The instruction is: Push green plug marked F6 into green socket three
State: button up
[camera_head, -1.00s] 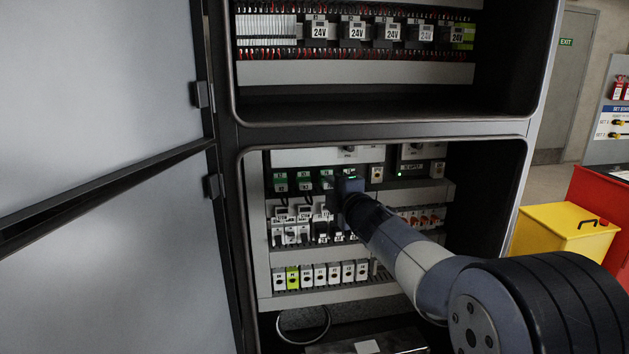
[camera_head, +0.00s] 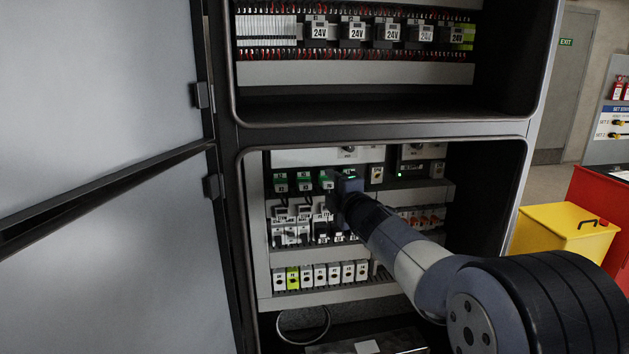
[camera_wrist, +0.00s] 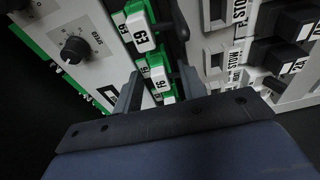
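In the wrist view, a green plug (camera_wrist: 158,74) with a white label that seems to read F6 sits between my fingers. My gripper (camera_wrist: 162,78) has one finger on each side of it, and a gap shows beside the plug, so it looks open. In the head view, my gripper (camera_head: 347,186) is at the right end of the green socket row (camera_head: 304,181), just right of the third green block (camera_head: 327,180). It hides what lies behind it.
Below the green row are white switch blocks (camera_head: 290,232) and a lower row of white modules (camera_head: 320,274), one yellow-green. A rotary knob (camera_wrist: 74,48) is near the gripper. The cabinet door (camera_head: 100,130) stands open at left. A yellow box (camera_head: 560,235) is at right.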

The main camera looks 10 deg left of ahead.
jog(key=b+v, duration=0.1)
jog(key=v, duration=0.9)
jog(key=shift+s+d, duration=0.2)
jog(key=shift+s, duration=0.15)
jog(key=shift+w, duration=0.1)
jog(key=p+x, duration=0.1)
jog(key=x, duration=0.9)
jog(key=shift+w+a, duration=0.2)
jog(key=shift+w, duration=0.1)
jog(key=shift+s, duration=0.15)
jog(key=b+v, duration=0.1)
jog(key=v, duration=0.9)
jog(key=p+x, duration=0.1)
jog(key=x, duration=0.9)
jog(key=shift+a+b+v, duration=0.15)
jog(key=shift+b+v, duration=0.05)
jog(key=shift+v, duration=0.8)
jog(key=shift+a+b+v, duration=0.15)
jog(key=shift+b+v, duration=0.05)
jog(key=shift+v, duration=0.8)
